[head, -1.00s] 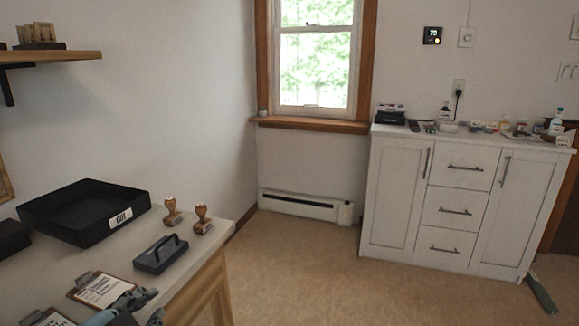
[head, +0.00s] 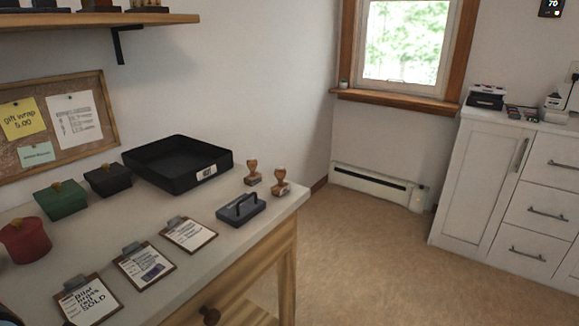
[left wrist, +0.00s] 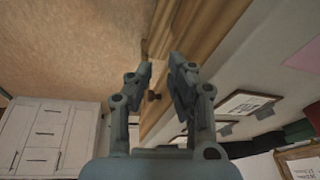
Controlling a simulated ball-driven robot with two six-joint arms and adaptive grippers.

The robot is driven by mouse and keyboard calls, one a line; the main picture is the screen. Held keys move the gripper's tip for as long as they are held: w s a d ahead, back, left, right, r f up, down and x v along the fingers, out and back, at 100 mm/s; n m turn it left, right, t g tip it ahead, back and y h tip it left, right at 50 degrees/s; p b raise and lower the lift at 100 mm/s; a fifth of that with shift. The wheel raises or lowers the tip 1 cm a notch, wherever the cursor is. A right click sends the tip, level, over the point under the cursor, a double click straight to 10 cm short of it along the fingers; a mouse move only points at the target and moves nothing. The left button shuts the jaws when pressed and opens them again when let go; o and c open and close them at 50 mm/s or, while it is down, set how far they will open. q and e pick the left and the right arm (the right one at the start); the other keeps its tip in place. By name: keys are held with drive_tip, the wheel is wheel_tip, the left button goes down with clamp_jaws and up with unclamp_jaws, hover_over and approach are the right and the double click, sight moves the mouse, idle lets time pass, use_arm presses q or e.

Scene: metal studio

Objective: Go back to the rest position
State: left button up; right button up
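My left gripper (left wrist: 160,70) shows in the left wrist view, its two fingers apart and nothing held between them. The wooden table front and a dark drawer knob (left wrist: 154,96) show behind the gap, apart from the fingers as far as I can tell. In the head view the fingers of my left gripper do not show. My right gripper is in neither view.
The table (head: 120,228) carries a black tray (head: 178,181), stamps (head: 280,184), a stamp pad (head: 241,208), several clipboards (head: 189,234) and small boxes (head: 60,200). A white cabinet (head: 478,185) stands at right. The floor (head: 370,265) between is clear.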

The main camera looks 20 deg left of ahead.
use_arm(q)
wheel_tip(320, 180, down, 22)
drive_tip(key=s+a+g, duration=0.1)
drive_tip(key=s+a, duration=0.1)
drive_tip(key=s+a+f+g, duration=0.1)
drive_tip(key=s+f, duration=1.6)
drive_tip(key=s, duration=0.2)
drive_tip(key=shift+a, duration=0.15)
drive_tip(key=shift+f, duration=0.1)
